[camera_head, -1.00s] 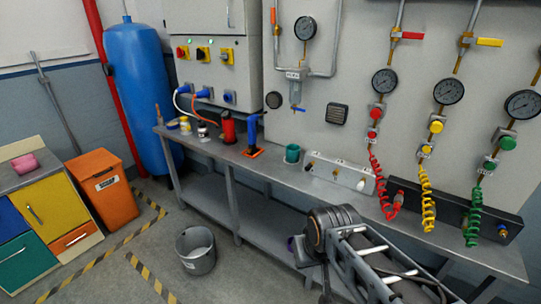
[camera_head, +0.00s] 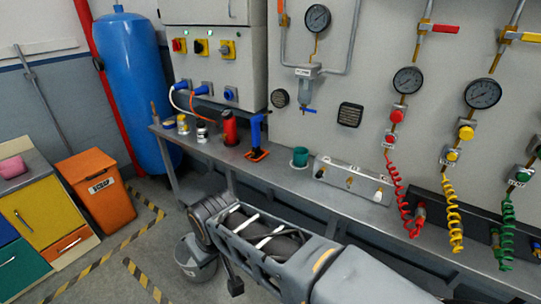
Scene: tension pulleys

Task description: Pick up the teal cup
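The teal cup (camera_head: 300,157) stands upright on the grey metal workbench (camera_head: 275,178), by the wall. A blue-handled tool on an orange base is to its left and a white valve block to its right. My arm reaches in from the lower right, with its far end left of and nearer than the cup. A dark finger-like part of my gripper (camera_head: 234,285) shows below the arm's end, over the floor in front of the bench. The fingertips are not clear, so I cannot tell whether it is open or shut. Nothing is seen touching the cup.
The blue-handled tool (camera_head: 256,137) and a red bottle (camera_head: 229,127) stand left of the cup. The valve block (camera_head: 352,180) is close on its right. Coiled hoses (camera_head: 453,215) hang farther right. A grey bucket (camera_head: 196,259) stands on the floor beside my arm.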

